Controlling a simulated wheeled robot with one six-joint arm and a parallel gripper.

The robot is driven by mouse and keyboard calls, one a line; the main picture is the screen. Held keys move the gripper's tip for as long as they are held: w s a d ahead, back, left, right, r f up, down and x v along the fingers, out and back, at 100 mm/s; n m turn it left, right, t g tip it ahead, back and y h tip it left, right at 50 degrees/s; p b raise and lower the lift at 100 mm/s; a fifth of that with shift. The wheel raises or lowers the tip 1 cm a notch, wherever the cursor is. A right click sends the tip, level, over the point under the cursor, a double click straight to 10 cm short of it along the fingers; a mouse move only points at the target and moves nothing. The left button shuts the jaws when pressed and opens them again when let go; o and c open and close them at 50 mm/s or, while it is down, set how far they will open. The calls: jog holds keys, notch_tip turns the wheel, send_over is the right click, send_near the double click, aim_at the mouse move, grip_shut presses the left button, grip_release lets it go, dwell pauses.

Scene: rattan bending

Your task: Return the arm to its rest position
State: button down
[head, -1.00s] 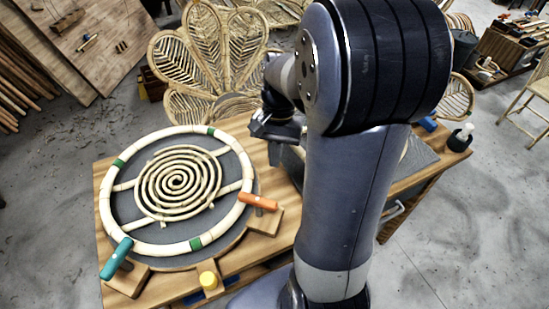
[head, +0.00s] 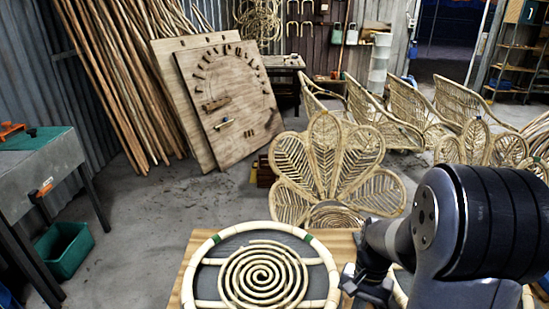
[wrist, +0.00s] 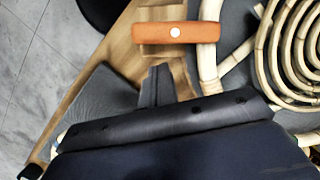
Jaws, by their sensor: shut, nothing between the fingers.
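My arm (head: 470,225) stands at the lower right of the head view, folded, with its large dark joint nearest the camera. My gripper (head: 366,287) hangs just right of the round rattan frame and holds nothing. In the wrist view its fingers (wrist: 155,86) are together, over the bench near an orange-handled clamp (wrist: 180,33). The pale ring with green bands (head: 333,268) lies on the wooden bench (head: 345,243). A coiled rattan spiral (head: 263,275) lies inside the ring. The spiral also shows at the right of the wrist view (wrist: 297,50). The front of the bench is cut off in the head view.
A petal-backed rattan chair (head: 335,165) stands just behind the bench. Wooden boards (head: 225,95) and long poles (head: 125,80) lean at the back left. A grey table (head: 45,165) and green bin (head: 65,248) are at left. Open floor lies between.

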jog(key=w+a+f+n+h, duration=0.25)
jog(key=w+n, duration=0.25)
jog(key=n, duration=0.3)
jog(key=v, duration=0.7)
jog(key=shift+w+r+y+b, duration=0.2)
jog(key=shift+w+y+b, duration=0.15)
jog(key=shift+w, duration=0.1)
jog(key=shift+a+f, duration=0.1)
